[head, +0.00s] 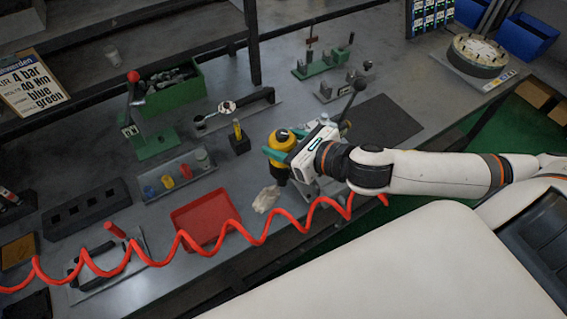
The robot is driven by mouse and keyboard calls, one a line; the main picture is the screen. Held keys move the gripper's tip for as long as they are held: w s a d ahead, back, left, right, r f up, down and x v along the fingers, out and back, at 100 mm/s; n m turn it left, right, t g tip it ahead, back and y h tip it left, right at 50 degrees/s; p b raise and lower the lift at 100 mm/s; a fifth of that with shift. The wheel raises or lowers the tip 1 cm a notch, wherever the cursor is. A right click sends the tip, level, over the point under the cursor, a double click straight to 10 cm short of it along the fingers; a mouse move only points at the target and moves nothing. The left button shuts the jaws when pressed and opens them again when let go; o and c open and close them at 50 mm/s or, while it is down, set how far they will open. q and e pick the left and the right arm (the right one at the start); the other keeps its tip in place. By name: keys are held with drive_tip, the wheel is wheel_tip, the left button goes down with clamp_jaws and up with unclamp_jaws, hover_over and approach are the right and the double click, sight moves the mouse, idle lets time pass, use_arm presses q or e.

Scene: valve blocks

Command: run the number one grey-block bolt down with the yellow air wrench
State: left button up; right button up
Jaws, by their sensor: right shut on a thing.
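My right gripper (284,148) reaches in from the right with its teal fingers shut on the yellow air wrench (281,139). The wrench is held roughly upright above the bench, its dark lower end pointing down. A grey metal piece (329,187) shows partly below my gripper and forearm. I cannot tell whether it is the grey block, and no bolt or number can be made out. Whether the wrench touches anything below is hidden. My left gripper is out of view.
A coiled red hose (185,238) runs along the bench's front. A red tray (206,218) and a crumpled rag (266,199) lie left of and below the wrench. A green lever press (150,140), a green bin (172,88) and a dark mat (385,122) stand around.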

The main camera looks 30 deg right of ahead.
use_arm(q)
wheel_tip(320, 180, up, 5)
drive_tip(key=p, duration=0.4)
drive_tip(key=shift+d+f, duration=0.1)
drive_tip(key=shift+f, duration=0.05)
use_arm(e)
drive_tip(key=w+d+r, duration=0.1)
drive_tip(key=d+r, duration=0.3)
drive_tip(key=r, duration=0.4)
drive_tip(key=w+d+r, duration=0.2)
drive_tip(key=d+r, duration=0.3)
drive_tip(key=r, duration=0.2)
drive_tip(key=shift+w+r+n+y, duration=0.15)
drive_tip(key=shift+r+n+y, duration=0.25)
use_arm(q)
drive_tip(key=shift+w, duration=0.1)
use_arm(e)
drive_tip(key=shift+d, duration=0.1)
use_arm(q)
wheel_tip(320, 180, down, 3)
drive_tip(key=b, duration=0.3)
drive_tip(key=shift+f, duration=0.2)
use_arm(e)
wheel_tip(320, 180, down, 5)
drive_tip(key=shift+r, duration=0.1)
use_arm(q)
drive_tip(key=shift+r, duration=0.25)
